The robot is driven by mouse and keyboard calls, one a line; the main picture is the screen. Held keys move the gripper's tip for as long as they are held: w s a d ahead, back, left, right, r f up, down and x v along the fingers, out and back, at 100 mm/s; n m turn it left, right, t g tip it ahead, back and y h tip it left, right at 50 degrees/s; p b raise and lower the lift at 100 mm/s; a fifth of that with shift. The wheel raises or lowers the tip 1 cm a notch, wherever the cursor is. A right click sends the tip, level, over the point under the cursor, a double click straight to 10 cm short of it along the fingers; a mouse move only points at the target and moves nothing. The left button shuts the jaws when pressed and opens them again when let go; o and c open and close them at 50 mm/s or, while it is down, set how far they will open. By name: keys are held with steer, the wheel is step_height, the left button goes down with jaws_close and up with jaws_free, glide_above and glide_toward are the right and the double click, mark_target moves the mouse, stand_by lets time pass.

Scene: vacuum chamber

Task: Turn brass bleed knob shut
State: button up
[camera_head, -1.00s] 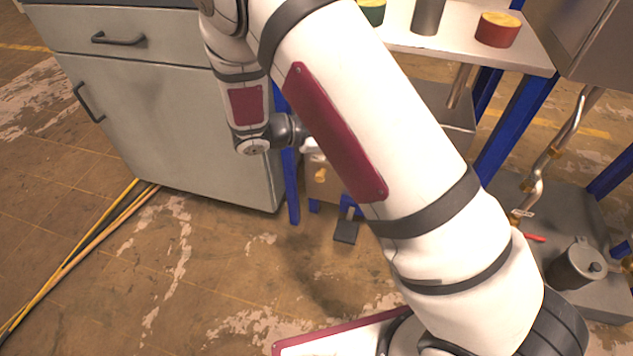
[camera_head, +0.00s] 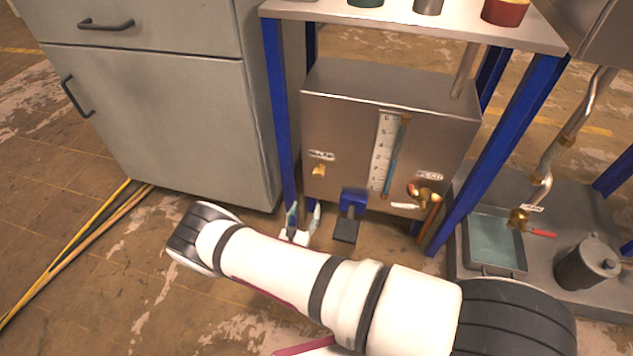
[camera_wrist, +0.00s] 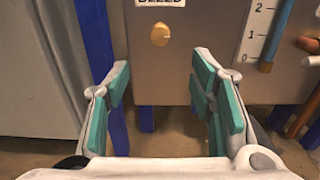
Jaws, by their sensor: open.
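The brass bleed knob (camera_head: 319,171) sits on the lower left of the front face of a metal tank (camera_head: 340,130), under a small label. In the wrist view the knob (camera_wrist: 160,34) shows above and between the fingers, under a label reading BLEED. My gripper (camera_head: 303,215) is low in front of the tank, below and slightly left of the knob. In the wrist view my gripper (camera_wrist: 163,85) is open and empty, its teal-padded fingers spread and apart from the knob.
A sight gauge (camera_head: 388,150) and a brass valve with a pale lever (camera_head: 424,194) are on the tank's right side. Blue legs (camera_head: 278,110) flank the tank. A grey cabinet (camera_head: 160,120) stands left. A tray (camera_head: 495,243) and a lidded pot (camera_head: 588,263) are at right.

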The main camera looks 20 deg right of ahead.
mark_target(318, 176)
steer(key=b+x, duration=0.4)
steer(key=x, duration=0.9)
steer(key=shift+w+d+b, duration=0.15)
steer(key=shift+w+b, duration=0.15)
steer(key=shift+b, duration=0.1)
steer(key=c, duration=1.2)
